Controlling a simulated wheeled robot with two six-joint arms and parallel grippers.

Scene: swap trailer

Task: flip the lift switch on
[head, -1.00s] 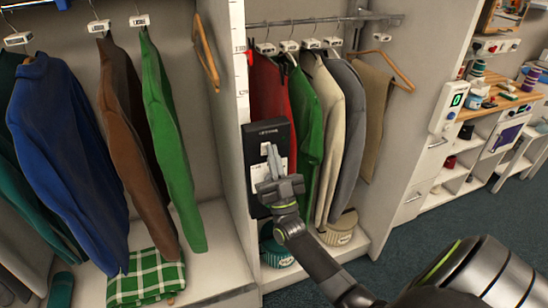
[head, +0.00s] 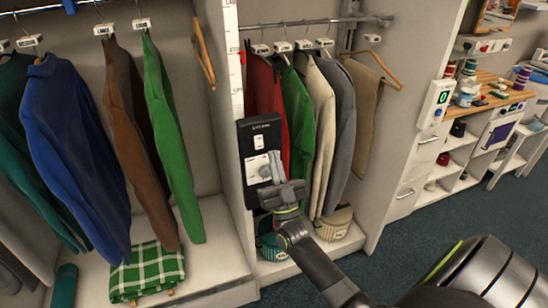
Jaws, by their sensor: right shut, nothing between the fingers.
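A black switch panel (head: 262,136) is mounted on the wardrobe's upright divider, left of the hanging red jacket. A small white switch (head: 258,142) shows on its upper part, and a pale plate (head: 257,168) shows lower down. My right gripper (head: 275,160) is shut and empty. Its fingertips point up in front of the lower plate, below and to the right of the white switch. I cannot tell whether they touch the panel. The gripper hides the panel's lower right part. My left gripper is not in view.
Red, green, beige and grey jackets (head: 341,115) hang just right of the panel. More clothes hang on the left, above a folded green checked cloth (head: 148,270). Round boxes (head: 334,224) stand on the floor shelf. A workbench (head: 490,95) is at the right; open floor lies before it.

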